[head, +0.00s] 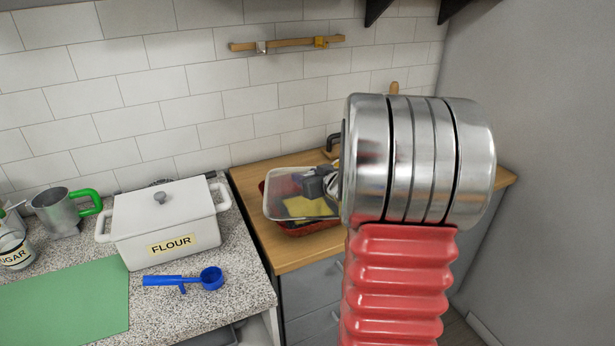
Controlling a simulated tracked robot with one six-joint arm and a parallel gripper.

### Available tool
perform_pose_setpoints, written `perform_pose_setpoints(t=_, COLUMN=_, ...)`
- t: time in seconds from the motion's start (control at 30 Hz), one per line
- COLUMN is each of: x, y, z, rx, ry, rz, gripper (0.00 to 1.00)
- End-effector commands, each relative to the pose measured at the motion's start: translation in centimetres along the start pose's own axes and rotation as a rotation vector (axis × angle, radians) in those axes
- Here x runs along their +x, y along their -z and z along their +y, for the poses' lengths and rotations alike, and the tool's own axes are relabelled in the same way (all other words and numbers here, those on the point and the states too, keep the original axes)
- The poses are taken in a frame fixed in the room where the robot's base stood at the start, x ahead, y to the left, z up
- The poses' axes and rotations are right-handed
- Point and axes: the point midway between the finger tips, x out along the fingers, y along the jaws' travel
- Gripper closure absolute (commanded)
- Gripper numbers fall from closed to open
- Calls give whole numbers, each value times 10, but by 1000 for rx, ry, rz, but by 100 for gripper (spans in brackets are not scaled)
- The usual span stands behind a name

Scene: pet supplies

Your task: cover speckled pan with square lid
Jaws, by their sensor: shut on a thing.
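A clear, square-looking lid (285,188) with a pale rim shows left of my arm in the head view. My gripper (317,184), grey and partly hidden behind my arm's metal joint, is shut on the lid near its middle. Under the lid is a red pan (312,230) on the wooden counter, with yellow pieces (303,207) seen through the lid. The lid looks tilted and offset to the left of the pan. I cannot tell whether they touch. The pan's right side is hidden by my arm, and its speckles are too small to make out.
A white flour box (135,246) stands on the speckled stone counter to the left, with a blue scoop (183,280) in front. A metal cup with a green handle (62,209) and a green mat (66,306) are farther left. A wooden rail (287,44) is on the tiled wall.

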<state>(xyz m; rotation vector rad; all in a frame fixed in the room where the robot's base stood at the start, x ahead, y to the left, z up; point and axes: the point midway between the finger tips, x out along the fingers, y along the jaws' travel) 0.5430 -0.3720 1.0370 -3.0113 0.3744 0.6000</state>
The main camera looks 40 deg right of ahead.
Motion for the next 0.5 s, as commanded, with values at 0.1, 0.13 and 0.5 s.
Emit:
perform_pose_setpoints(t=0.1, x=0, y=2, z=0, rx=-1, ry=0, rz=3, gripper=100)
perform_pose_setpoints(t=0.13, x=0, y=1, z=0, rx=-1, ry=0, rz=3, gripper=100)
perform_pose_setpoints(t=0.5, x=2, y=-3, z=0, rx=-1, ry=1, rz=3, gripper=100)
